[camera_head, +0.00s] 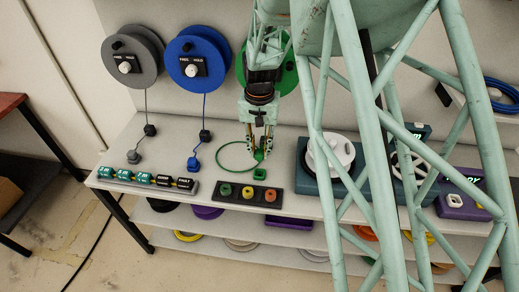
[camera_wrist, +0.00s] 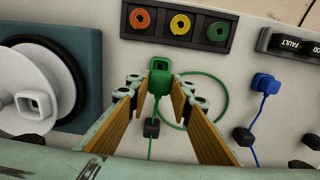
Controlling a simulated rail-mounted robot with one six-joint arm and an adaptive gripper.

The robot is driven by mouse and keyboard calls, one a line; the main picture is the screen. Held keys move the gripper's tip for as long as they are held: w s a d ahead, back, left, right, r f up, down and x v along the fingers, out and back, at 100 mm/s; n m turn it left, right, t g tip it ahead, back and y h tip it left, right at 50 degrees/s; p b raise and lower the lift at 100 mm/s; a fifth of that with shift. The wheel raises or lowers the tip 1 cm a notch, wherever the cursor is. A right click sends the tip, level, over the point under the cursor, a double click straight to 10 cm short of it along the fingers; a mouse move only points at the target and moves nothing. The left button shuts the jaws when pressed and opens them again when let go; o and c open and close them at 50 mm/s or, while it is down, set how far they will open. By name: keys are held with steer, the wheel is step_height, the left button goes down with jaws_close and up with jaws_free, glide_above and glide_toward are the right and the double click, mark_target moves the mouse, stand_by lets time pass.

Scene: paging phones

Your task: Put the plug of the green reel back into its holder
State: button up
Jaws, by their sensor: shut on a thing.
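My gripper (camera_head: 260,146) points down over the shelf below the green reel (camera_head: 284,75), which my arm partly covers. It is shut on the green plug (camera_head: 258,155). In the wrist view the plug (camera_wrist: 159,86) sits between the fingertips, its green cord running back to a black block (camera_wrist: 152,128). The green square holder (camera_head: 260,173) stands on the shelf just in front of the plug. In the wrist view the holder (camera_wrist: 160,64) shows a dark opening just beyond the plug. The plug looks outside it; whether they touch I cannot tell.
A black panel with green, yellow and orange rings (camera_head: 245,195) lies in front. The blue plug (camera_head: 194,164) and a label strip (camera_head: 155,181) are at left. A teal unit with a white reel (camera_head: 330,155) stands close at right. A green loop (camera_head: 237,156) lies beside the plug.

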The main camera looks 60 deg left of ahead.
mark_target(259, 161)
steer(key=shift+f, duration=0.7)
steer(key=shift+f+b, duration=0.2)
steer(key=shift+b, duration=0.15)
steer(key=shift+f+b, duration=1.05)
steer(key=shift+f, duration=1.2)
steer(key=shift+f+b, duration=0.65)
steer(key=shift+f, duration=0.65)
stand_by(1.3)
steer(key=o, duration=0.8)
steer(key=shift+o, duration=0.9)
steer(key=shift+o, duration=1.3)
